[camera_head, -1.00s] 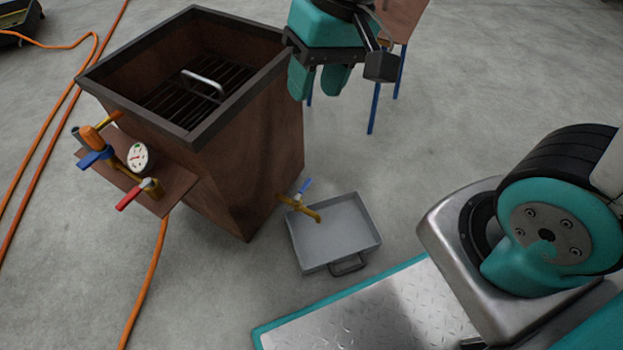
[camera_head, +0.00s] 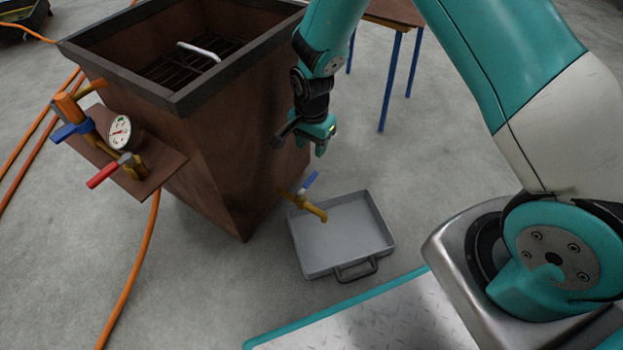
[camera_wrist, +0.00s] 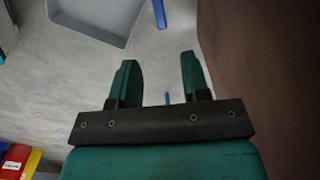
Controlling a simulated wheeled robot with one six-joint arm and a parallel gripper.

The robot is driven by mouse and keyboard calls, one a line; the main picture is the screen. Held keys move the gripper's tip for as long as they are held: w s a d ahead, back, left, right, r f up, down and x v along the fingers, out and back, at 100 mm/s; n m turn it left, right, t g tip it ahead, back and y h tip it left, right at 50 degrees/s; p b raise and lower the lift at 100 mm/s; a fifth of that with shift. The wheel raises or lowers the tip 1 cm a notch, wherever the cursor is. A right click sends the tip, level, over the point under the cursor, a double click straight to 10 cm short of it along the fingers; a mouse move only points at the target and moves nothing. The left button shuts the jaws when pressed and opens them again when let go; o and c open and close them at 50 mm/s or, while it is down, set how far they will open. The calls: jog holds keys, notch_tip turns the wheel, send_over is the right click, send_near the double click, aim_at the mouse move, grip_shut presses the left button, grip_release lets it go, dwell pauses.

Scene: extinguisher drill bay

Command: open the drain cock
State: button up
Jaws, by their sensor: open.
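The drain cock is a brass tap (camera_head: 313,211) low on the brown tank's (camera_head: 222,165) side. Its blue lever (camera_head: 309,181) slants up to the right, and its spout overhangs the grey tray (camera_head: 345,235). My gripper (camera_head: 318,148) is open and empty, pointing down above the cock and close beside the tank wall, apart from the lever. In the wrist view both fingers of my gripper (camera_wrist: 160,75) stand apart. A blue bar shows at the top edge there and a small blue piece between the fingers; I cannot tell whether either is the lever.
A gauge (camera_head: 120,132) with blue and red handled valves sits on the tank's left bracket. A blue-legged table (camera_head: 390,80) stands behind. Orange hoses (camera_head: 140,260) cross the floor at left. In the wrist view the tank wall (camera_wrist: 270,70) is close at right.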

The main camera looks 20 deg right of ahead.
aim_at(311, 177)
notch_tip(311, 177, down, 12)
jog(key=b, duration=0.6)
jog(key=shift+r, duration=0.2)
grip_shut()
